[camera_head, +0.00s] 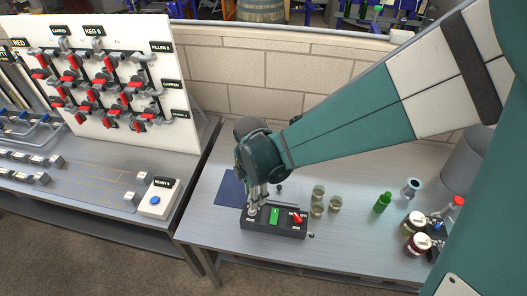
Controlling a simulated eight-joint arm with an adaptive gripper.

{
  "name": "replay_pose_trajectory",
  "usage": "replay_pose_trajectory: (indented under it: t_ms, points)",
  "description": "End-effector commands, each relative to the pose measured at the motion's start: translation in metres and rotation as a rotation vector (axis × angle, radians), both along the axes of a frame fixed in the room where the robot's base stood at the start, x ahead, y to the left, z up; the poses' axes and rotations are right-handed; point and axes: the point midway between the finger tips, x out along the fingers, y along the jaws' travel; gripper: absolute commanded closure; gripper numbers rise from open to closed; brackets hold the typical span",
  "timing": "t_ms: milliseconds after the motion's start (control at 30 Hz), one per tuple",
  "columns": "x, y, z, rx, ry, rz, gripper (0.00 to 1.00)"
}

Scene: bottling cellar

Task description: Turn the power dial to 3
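A black control box (288,233) sits near the front edge of the grey table. It carries a green rectangular piece (274,216) in the middle and a red knob-like part (297,217) on its right side, with small pale labels too small to read. My gripper (256,203) points down at the left end of the box and covers that part. A small pale round part (251,211) shows beside the fingertips. I cannot tell which part is the power dial, what it is set to, or whether the fingers touch or hold anything.
A blue mat (230,188) lies left of the box. Several greenish glasses (318,200) stand behind it to the right. A green bottle (383,202) and lidded jars (418,243) stand further right. A board of red-handled valves (100,85) stands at left.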

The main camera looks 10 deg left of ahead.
Motion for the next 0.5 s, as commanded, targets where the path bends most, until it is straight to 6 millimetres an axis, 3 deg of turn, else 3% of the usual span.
replay_pose_trajectory:
  t_ms: [500]
  points:
    - [-0.0032, 0.0078, -0.0049, -0.008, 0.010, 0.050, 0.69]
